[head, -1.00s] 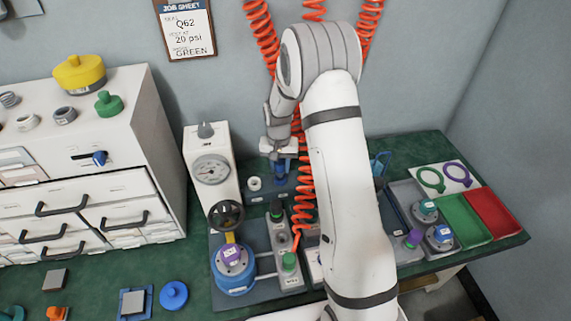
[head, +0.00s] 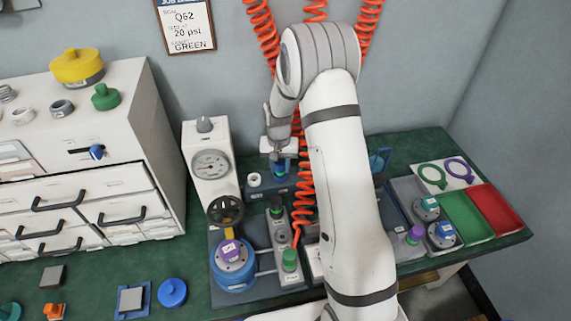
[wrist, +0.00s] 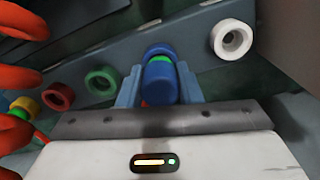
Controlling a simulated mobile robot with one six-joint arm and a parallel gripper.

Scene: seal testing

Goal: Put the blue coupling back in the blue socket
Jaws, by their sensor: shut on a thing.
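The blue coupling (wrist: 160,82) is between the fingers of my gripper (wrist: 159,90), which is shut on it. In the head view my gripper (head: 279,153) is over the rack at the back of the bench, with the coupling (head: 279,169) below it. In the wrist view a green band and another blue part (wrist: 158,50) show just beyond the coupling. The blue socket cannot be made out clearly; the coupling lines up with its likely place, and I cannot tell whether it is seated.
The rack (wrist: 205,70) also carries a white socket (wrist: 231,39), a green one (wrist: 102,80) and a red one (wrist: 58,96). Orange coiled hoses (head: 302,190) hang close to my gripper. The gauge box (head: 209,165) stands left of the rack.

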